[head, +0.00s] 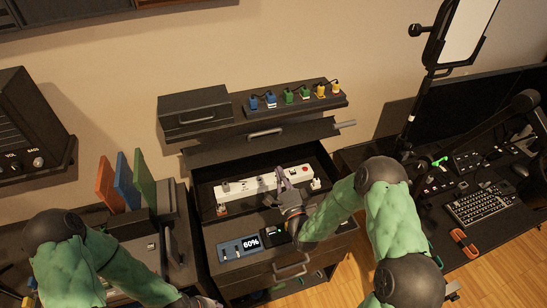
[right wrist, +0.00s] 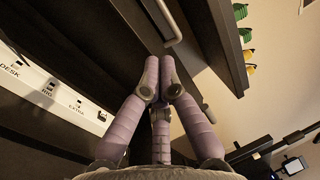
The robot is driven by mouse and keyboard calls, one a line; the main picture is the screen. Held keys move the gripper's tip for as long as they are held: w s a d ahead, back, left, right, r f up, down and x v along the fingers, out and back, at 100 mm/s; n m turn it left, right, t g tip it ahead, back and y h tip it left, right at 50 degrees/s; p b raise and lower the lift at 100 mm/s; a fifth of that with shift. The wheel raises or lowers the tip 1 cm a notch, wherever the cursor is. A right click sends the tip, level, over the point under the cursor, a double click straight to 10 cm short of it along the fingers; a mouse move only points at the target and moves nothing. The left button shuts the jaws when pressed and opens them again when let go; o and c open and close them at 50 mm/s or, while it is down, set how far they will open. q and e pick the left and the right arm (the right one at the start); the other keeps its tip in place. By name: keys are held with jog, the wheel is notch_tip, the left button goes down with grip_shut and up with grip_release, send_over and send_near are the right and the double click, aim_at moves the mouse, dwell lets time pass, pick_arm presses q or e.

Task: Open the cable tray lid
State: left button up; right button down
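The cable tray (head: 207,197) is an open dark box with a white power strip (head: 250,184) inside. Its dark lid (head: 225,152), with a grey bar handle (head: 265,133), stands raised and tilted at the tray's back edge. My right gripper (head: 282,178) is over the tray, in front of the lid and apart from its handle. In the right wrist view its purple fingers (right wrist: 160,66) are together with nothing seen between them. The handle (right wrist: 163,20) shows beyond the fingertips there. My left gripper is mostly cut off at the bottom edge of the head view.
A shelf with coloured plugs (head: 289,96) and a dark box (head: 196,110) is behind the lid. A keyboard (head: 479,206) lies at right.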

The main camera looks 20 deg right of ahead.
aim_at(269, 149)
jog(key=x, duration=1.3)
jog(key=shift+w+r, duration=0.1)
jog(key=shift+w, duration=0.15)
jog(key=shift+g, duration=0.7)
jog(key=w+r+p, duration=0.1)
jog(key=w+r, duration=0.1)
jog(key=w, duration=0.1)
jog(key=shift+w+r, duration=0.1)
jog(key=shift+r, duration=0.15)
jog(key=shift+w+a+r+b, duration=0.15)
jog(key=shift+w+b, duration=0.2)
jog(key=shift+w, duration=0.25)
jog(key=shift+w+d+r+b, duration=0.15)
jog(key=shift+w+b, duration=0.15)
jog(key=shift+w, duration=0.3)
jog(key=shift+w+a+r, duration=0.1)
jog(key=shift+w+r, duration=0.2)
jog(key=shift+w, duration=0.2)
